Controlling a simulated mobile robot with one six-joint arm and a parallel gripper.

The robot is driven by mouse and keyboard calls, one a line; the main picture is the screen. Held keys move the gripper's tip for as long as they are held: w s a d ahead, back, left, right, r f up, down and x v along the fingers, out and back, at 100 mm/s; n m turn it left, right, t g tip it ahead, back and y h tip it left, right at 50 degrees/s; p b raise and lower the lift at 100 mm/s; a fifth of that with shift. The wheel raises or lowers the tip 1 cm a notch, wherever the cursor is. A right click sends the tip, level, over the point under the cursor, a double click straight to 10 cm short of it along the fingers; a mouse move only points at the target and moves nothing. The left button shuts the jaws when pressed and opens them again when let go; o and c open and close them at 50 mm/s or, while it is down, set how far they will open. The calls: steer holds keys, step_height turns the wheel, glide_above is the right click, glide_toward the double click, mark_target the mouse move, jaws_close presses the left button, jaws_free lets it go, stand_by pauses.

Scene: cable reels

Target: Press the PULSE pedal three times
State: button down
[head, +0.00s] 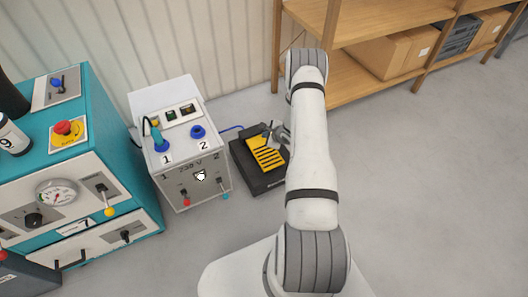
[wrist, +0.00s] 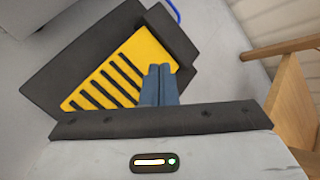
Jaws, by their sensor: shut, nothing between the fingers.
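The pedal (head: 266,154) is a yellow plate with black stripes set in a dark housing (head: 262,183) on the floor, right of the white 230 V box. In the wrist view the yellow plate (wrist: 125,72) shows large, with the dark housing (wrist: 65,68) around it. My gripper (head: 272,130) is at the upper right end of the yellow plate, partly hidden by my arm in the head view. In the wrist view its two blue-grey fingers (wrist: 160,72) are together and empty, over that end of the plate. I cannot tell whether they touch it. No PULSE label is readable.
The white box (head: 185,150) has sockets marked 1 and 2, with a plug and cable at 1. A blue cable (head: 231,128) runs to the pedal. A teal machine (head: 98,120) stands at left, wooden shelves (head: 350,22) at the back right. The floor at right is clear.

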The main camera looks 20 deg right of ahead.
steer(key=b, duration=0.5)
glide_above(265, 151)
steer(key=f, duration=0.7)
steer(key=shift+s+d, duration=0.1)
steer(key=shift+s, duration=0.3)
steer(key=shift+f+b, duration=0.4)
steer(key=shift+f, duration=0.25)
stand_by(0.4)
steer(key=shift+f, duration=0.4)
steer(key=shift+f+b, duration=1.1)
steer(key=shift+f, duration=0.2)
stand_by(1.0)
steer(key=shift+r, duration=0.1)
steer(key=shift+r+p, duration=1.35)
steer(key=shift+r, duration=0.25)
steer(key=shift+r+p, duration=2)
steer(key=shift+r, duration=0.55)
